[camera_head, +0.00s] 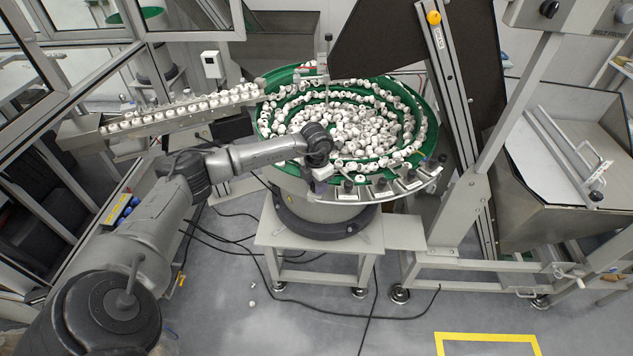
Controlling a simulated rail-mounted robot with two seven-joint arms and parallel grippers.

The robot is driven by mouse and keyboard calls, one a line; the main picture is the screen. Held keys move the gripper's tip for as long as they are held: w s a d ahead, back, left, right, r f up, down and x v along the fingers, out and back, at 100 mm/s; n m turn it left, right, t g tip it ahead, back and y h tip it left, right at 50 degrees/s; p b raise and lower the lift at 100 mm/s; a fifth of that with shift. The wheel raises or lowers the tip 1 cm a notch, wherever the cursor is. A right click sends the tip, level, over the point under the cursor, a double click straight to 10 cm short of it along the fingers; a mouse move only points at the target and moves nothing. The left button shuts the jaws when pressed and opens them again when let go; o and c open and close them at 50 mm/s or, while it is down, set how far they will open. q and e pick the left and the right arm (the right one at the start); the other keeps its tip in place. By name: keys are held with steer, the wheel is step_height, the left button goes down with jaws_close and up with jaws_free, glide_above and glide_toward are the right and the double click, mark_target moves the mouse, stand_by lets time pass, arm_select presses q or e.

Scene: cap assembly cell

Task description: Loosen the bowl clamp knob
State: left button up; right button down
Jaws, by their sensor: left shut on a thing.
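The green feeder bowl (262,124) is full of white caps. Several black knobs, such as the one on the front rim (380,184), stand along a metal strip at the bowl's front right edge. My left arm reaches in from the lower left, over the bowl's front left rim. My left gripper (319,184) points down at the front rim, at the left end of the row of knobs. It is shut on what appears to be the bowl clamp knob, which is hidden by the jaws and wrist. My right gripper is out of view.
A sloping metal track (180,108) carries a row of caps to the bowl's left. A light grey stand (335,240) bears the bowl. A slanted frame post (455,95) and dark panel rise at the right. A hopper (560,165) stands beyond. Cables lie on the floor.

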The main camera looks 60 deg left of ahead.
arm_select(q)
steer(key=n+p, duration=0.1)
steer(key=n, duration=0.3)
steer(key=shift+r, duration=0.15)
steer(key=shift+n+p, duration=0.45)
steer(key=shift+n, duration=1.15)
steer(key=shift+a, duration=0.1)
steer(key=o, duration=0.9)
steer(key=shift+o, duration=0.2)
step_height(320, 180, up, 14)
steer(key=b, duration=0.1)
steer(key=shift+f, duration=0.2)
